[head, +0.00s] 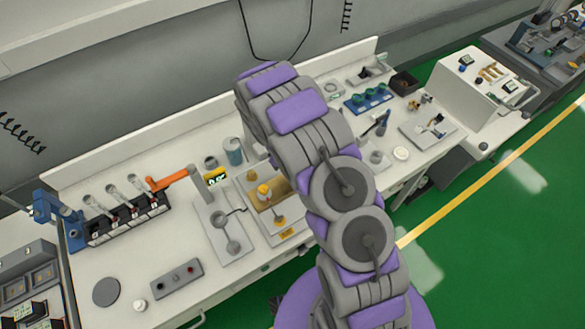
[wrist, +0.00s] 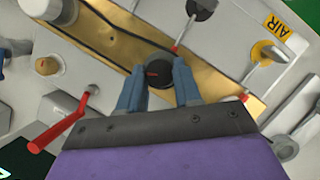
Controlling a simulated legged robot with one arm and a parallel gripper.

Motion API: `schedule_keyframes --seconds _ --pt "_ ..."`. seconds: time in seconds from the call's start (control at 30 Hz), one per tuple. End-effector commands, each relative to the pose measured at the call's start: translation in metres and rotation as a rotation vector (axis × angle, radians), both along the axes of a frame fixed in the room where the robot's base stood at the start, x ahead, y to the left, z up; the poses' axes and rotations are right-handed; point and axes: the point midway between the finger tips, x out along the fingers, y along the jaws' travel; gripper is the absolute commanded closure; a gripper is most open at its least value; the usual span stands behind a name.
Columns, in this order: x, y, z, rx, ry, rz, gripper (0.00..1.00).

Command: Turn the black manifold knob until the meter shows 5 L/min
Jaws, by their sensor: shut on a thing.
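In the wrist view, my gripper (wrist: 160,84) has its two blue-grey fingers on either side of a black knob (wrist: 159,72) with a small red mark on top, and is shut on it. The knob sits on a brass-coloured manifold strip (wrist: 115,45). In the head view my arm hides the gripper and this knob. A small yellow-framed meter (head: 216,177) stands to the left; its reading is too small to tell. A dark screen (wrist: 15,165) with a green trace is cut off at the wrist view's lower left corner.
In the wrist view, a second black knob (wrist: 202,8), a yellow knob (wrist: 266,51) by an AIR label (wrist: 278,27) and a red rod (wrist: 62,123) are close by. In the head view, an orange-handled part (head: 172,179) and a tube rack (head: 128,217) stand left on the bench.

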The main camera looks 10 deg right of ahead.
Motion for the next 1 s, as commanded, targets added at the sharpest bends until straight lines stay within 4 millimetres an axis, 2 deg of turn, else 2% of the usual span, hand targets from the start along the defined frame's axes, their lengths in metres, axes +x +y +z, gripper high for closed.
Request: schedule_keyframes --seconds 0.03,0.07,0.3,0.53,0.67,0.77,1.0 --pt "0.002 0.001 0.001 0.001 -0.006 0.002 0.97" --pt "0.002 0.001 0.001 0.001 -0.006 0.002 0.64" --pt "0.001 0.000 0.001 0.001 -0.004 0.000 0.41" --pt "0.000 0.000 0.001 0.001 -0.003 0.000 0.41" --pt "0.002 0.003 0.008 0.001 -0.005 0.001 0.41" --pt "0.006 0.008 0.021 0.002 -0.008 0.000 0.41" --pt "0.016 0.025 0.068 0.002 -0.006 0.000 0.41"
